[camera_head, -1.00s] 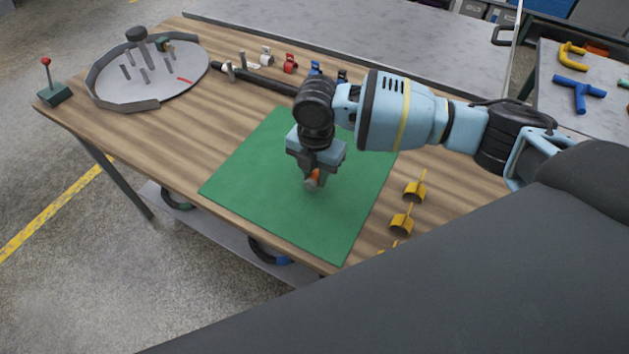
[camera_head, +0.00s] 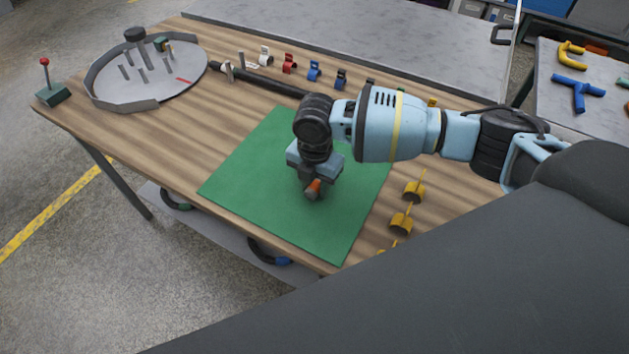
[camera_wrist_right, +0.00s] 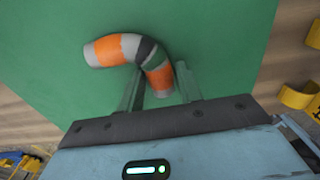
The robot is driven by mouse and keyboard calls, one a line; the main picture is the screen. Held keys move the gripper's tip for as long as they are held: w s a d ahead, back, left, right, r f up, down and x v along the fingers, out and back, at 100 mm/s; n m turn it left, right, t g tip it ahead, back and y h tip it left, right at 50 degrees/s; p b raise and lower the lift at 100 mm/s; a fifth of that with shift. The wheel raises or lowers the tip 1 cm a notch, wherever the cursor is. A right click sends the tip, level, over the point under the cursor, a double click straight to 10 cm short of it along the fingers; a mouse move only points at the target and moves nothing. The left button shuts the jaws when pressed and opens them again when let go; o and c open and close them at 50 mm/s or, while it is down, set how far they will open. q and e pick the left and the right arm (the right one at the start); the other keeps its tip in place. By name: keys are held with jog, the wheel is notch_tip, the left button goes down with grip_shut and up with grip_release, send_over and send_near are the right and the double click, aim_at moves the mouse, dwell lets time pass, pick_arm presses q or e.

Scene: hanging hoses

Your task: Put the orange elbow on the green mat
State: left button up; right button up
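The orange elbow (camera_wrist_right: 108,49) is a bent tube with orange, grey and dark bands. In the right wrist view one leg points left and its other end lies between my right gripper's fingers (camera_wrist_right: 160,72). My right gripper is shut on it. In the head view the elbow (camera_head: 314,187) shows below my right gripper (camera_head: 314,180), partly hidden by it. It is over the green mat (camera_head: 250,170), low; I cannot tell whether it touches the mat. My left gripper is not in view.
Several yellow clips (camera_head: 401,221) stand right of the mat, and more coloured clips (camera_head: 314,70) line the table's back. A round grey tray with pegs (camera_head: 115,95) is at the left. A black rod (camera_head: 262,82) lies behind the mat. The mat's left part is clear.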

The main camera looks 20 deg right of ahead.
aim_at(315, 184)
jog(key=shift+o, duration=1)
notch_tip(315, 184, up, 12)
jog(key=shift+r+p, duration=0.15)
jog(key=shift+p, duration=0.15)
jog(key=shift+d, duration=0.1)
